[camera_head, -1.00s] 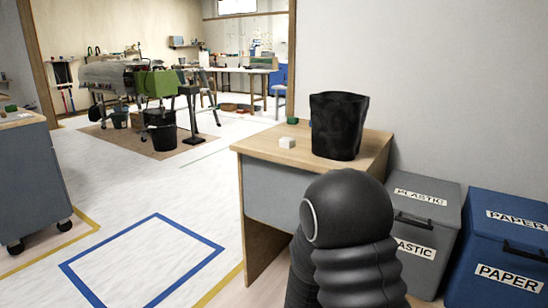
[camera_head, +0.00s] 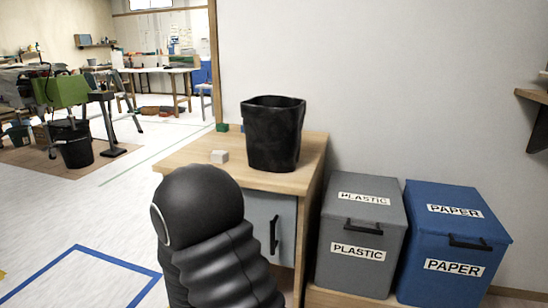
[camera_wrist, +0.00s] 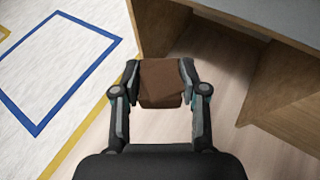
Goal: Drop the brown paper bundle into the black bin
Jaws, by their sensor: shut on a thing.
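The black bin (camera_head: 273,135) stands upright on the wooden-topped cabinet in the head view, near its right back part. In the wrist view my gripper (camera_wrist: 161,84) is shut on the brown paper bundle (camera_wrist: 160,82), with a finger on each side of it. The bundle is held above the floor, in front of the open-sided wooden cabinet. The bin is not in the wrist view. My gripper and the bundle are not visible in the head view, where my dark arm fills the lower middle.
The cabinet top (camera_head: 195,150) carries a small white block (camera_head: 219,156) and a green block (camera_head: 222,127). A grey PLASTIC box (camera_head: 352,270) and a blue PAPER box (camera_head: 450,260) stand to its right. Another black bucket (camera_head: 75,150) is on the floor at far left.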

